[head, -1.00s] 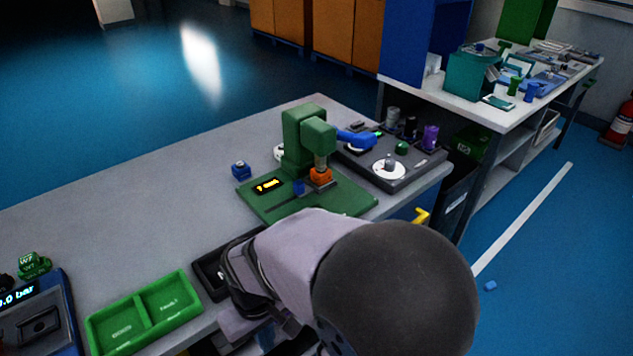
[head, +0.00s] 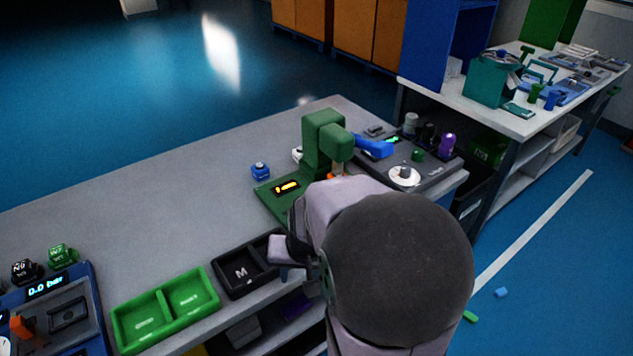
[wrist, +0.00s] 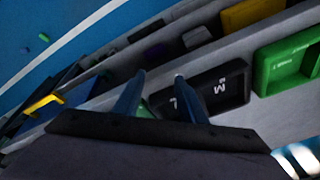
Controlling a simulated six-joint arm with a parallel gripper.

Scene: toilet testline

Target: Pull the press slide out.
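The green press (head: 325,140) stands on its green base plate (head: 268,200) with a lit orange display (head: 286,187). A sliver of orange (head: 331,177) shows under the press head; my arm hides the rest of it and the front of the base. I cannot make out the press slide clearly.
The black tray marked M (head: 247,275) and a green two-part tray (head: 165,310) lie along the front edge. A small blue block (head: 260,171) sits left of the press. A dark fixture with a white disc (head: 404,176) stands to the right.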

